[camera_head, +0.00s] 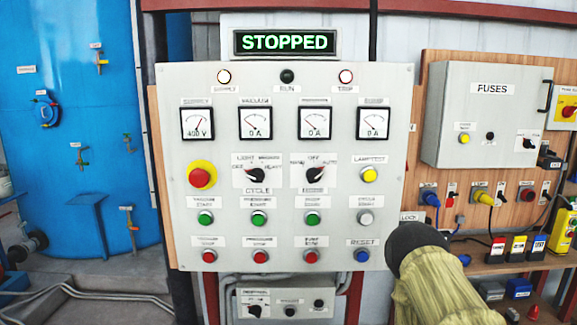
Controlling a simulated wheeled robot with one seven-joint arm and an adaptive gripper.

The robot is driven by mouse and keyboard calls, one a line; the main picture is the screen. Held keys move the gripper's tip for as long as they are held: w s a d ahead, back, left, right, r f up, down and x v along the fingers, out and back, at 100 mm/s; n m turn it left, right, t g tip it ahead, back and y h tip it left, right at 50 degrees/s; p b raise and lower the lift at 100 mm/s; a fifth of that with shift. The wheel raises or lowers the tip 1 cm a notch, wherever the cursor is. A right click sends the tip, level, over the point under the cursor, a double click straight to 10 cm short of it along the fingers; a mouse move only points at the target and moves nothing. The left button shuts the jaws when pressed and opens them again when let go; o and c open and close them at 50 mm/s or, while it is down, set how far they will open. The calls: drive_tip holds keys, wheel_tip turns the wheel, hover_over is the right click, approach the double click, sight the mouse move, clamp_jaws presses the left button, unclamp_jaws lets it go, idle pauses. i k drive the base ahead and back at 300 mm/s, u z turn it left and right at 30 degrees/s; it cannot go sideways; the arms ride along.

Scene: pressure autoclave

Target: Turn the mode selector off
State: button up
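The grey control panel (285,275) faces me, with a lit "STOPPED" sign (286,42) above it. A black rotary selector (314,174) sits right of the panel's middle, on a white plate with "OFF" at the top and "AUTO" at the right. Its handle looks slanted towards the upper right, but I cannot tell the exact setting. A similar selector marked "CYCLE" (250,174) sits to its left. My arm, in an olive sleeve with a dark rounded end, reaches up at the panel's lower right corner. No gripper fingers show.
A red emergency button (199,178) with a yellow collar is left of the selectors. Rows of push buttons lie below them. A fuse box (487,115) and several plugs and sockets are on the board at right. A blue tank (75,110) stands at left.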

sight(314, 174)
drive_tip(key=k, duration=0.5)
drive_tip(key=u, duration=1.4)
drive_tip(key=i, duration=0.9)
drive_tip(key=z, duration=2)
